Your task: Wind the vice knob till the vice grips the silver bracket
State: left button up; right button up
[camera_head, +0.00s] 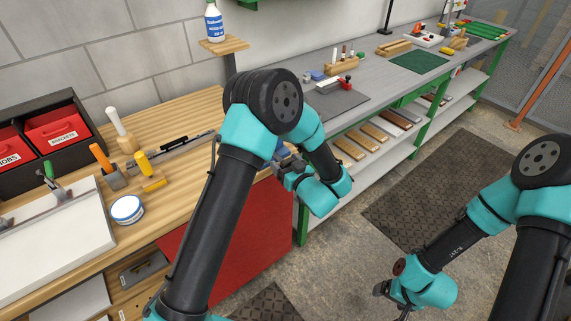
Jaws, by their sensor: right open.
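My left gripper (287,163) is at the right end of the wooden bench, mostly behind my own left arm. Its fingers are too hidden and small to tell open from shut. A blue part (279,149), perhaps the vice, shows in small pieces right at this gripper. I cannot tell whether they touch. The vice knob and the silver bracket cannot be made out; my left arm covers much of that spot. My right gripper (388,293) is open, low over the floor at the lower right, apart from the benches.
The wooden bench (186,104) carries a white tub (127,209), orange- and yellow-handled tools, and a black box with red bins (54,130) at left. A grey bench (383,75) with a green mat (419,62) runs to the back right. The floor between is free.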

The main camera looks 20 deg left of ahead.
pick_arm(q)
jog(key=shift+o, duration=1)
jog(key=shift+s, duration=0.1)
jog(key=v, duration=1.7)
jog(key=shift+d, duration=0.15)
